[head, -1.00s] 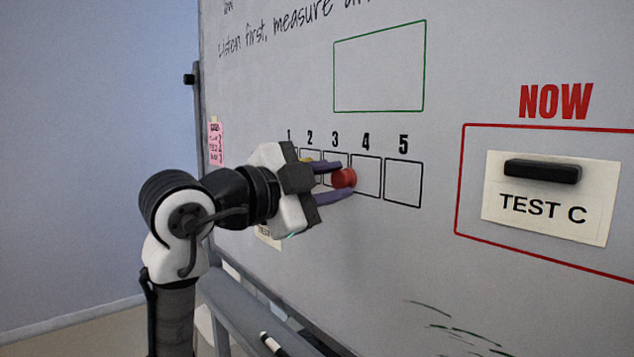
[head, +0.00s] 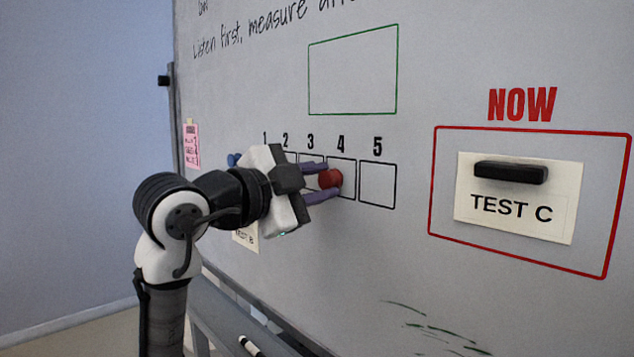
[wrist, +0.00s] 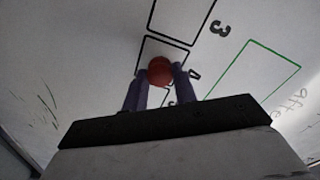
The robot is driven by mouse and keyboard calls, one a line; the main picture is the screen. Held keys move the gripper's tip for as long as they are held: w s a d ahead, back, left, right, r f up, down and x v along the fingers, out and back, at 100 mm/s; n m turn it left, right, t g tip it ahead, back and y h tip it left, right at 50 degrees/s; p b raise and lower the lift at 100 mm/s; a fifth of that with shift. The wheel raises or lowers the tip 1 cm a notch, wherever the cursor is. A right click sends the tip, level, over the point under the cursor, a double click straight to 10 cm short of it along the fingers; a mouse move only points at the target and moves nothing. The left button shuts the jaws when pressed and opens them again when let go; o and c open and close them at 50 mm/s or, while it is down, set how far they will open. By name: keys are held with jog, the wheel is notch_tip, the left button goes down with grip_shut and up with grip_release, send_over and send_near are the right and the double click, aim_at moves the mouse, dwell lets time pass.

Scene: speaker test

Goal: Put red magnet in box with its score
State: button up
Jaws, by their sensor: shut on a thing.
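The red magnet (head: 330,179) is between the purple fingers of my gripper (head: 328,181), which is shut on it. In the head view it overlaps the left part of box 4 (head: 347,199) in the row numbered 1 to 5. In the wrist view the magnet (wrist: 160,70) appears over the box beside the number 4. I cannot tell whether it touches the board. Box 5 (head: 378,185) is empty. My gripper hides most of boxes 1 and 2 and part of box 3. A TEST C card (head: 512,208) is inside the red NOW frame.
The whiteboard (head: 300,250) slants across the view. A black bar (head: 510,172) sits on the TEST C card. A blue item (head: 233,160), a pink note (head: 191,146) and a partly hidden card (head: 245,238) are at left. A marker (head: 250,346) lies low down.

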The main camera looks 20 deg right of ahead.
jog(key=shift+w+d, duration=0.2)
jog(key=shift+d, duration=0.35)
dwell(0.5)
jog(key=o, duration=1.3)
jog(key=shift+v, duration=3.55)
